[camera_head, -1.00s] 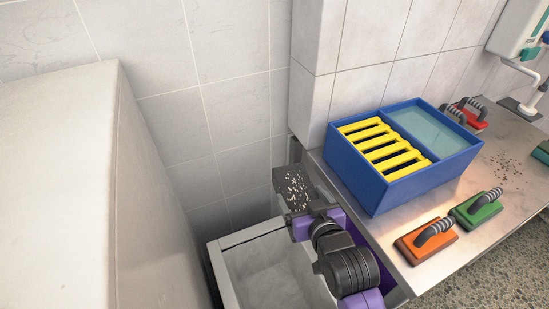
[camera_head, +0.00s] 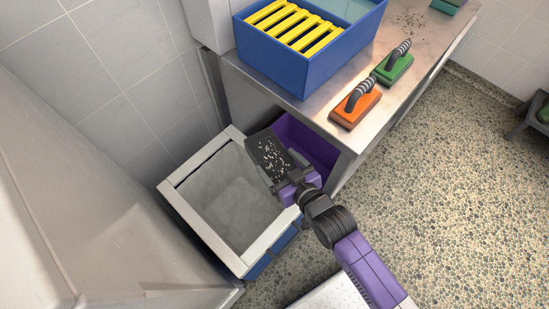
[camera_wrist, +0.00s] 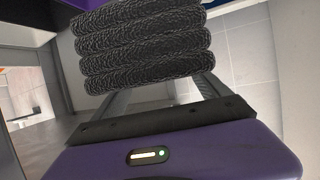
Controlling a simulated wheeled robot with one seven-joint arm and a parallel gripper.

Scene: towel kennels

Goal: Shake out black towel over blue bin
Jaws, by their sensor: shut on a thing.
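The black towel (camera_head: 268,154) is a folded dark slab with pale specks on its upper face. It also fills the top of the wrist view (camera_wrist: 145,45) as several stacked, looped folds. My gripper (camera_head: 284,173) is shut on the towel's near edge. The blue bin (camera_head: 262,266) stands open on the floor, with a pale rim (camera_head: 199,226) and a grey lining inside. In the head view, the towel overlaps the bin's right rim, above it. The towel's underside is hidden in the head view.
A metal bench (camera_head: 318,108) stands at the right of the bin, with a purple container (camera_head: 310,145) beneath it. On it are a blue box (camera_head: 268,62) with yellow slats, an orange brush (camera_head: 356,104) and a green brush (camera_head: 393,68). A pale wall (camera_head: 30,230) bounds the left.

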